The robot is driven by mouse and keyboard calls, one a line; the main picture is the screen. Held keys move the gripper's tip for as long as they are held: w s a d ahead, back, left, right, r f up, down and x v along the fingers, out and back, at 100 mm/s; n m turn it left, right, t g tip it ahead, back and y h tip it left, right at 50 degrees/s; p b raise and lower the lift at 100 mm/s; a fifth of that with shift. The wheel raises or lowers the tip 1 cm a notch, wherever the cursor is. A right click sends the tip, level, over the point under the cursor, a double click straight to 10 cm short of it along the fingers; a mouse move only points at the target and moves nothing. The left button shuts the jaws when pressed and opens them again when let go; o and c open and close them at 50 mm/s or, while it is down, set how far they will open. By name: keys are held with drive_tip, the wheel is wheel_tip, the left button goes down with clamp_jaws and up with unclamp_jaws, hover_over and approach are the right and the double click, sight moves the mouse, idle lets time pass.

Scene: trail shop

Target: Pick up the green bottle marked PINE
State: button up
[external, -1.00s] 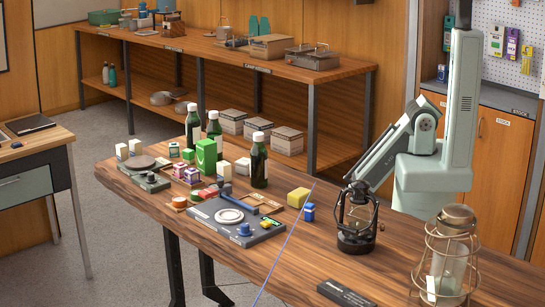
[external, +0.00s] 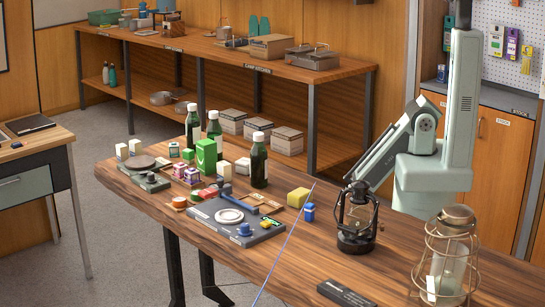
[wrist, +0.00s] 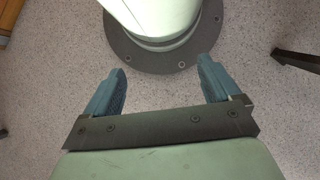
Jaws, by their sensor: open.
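Three dark green bottles with white caps stand upright on the wooden table in the external view. One is at the back left (external: 193,126), one is in the middle (external: 214,130), and one is at the front right (external: 259,163). Their labels are too small to read, so I cannot tell which is marked PINE. My gripper (wrist: 160,88) shows in the wrist view, with its two blue-grey fingers wide apart and nothing between them. It points at the floor near my base, away from the bottles. In the external view my gripper is hidden.
A green box (external: 206,156) and several small boxes crowd around the bottles. A yellow sponge-like block (external: 298,197), a black lantern (external: 357,220) and a caged lantern (external: 445,260) stand nearer my arm.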

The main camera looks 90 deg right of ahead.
drive_tip(key=shift+c, duration=0.8)
drive_tip(key=shift+w, duration=0.1)
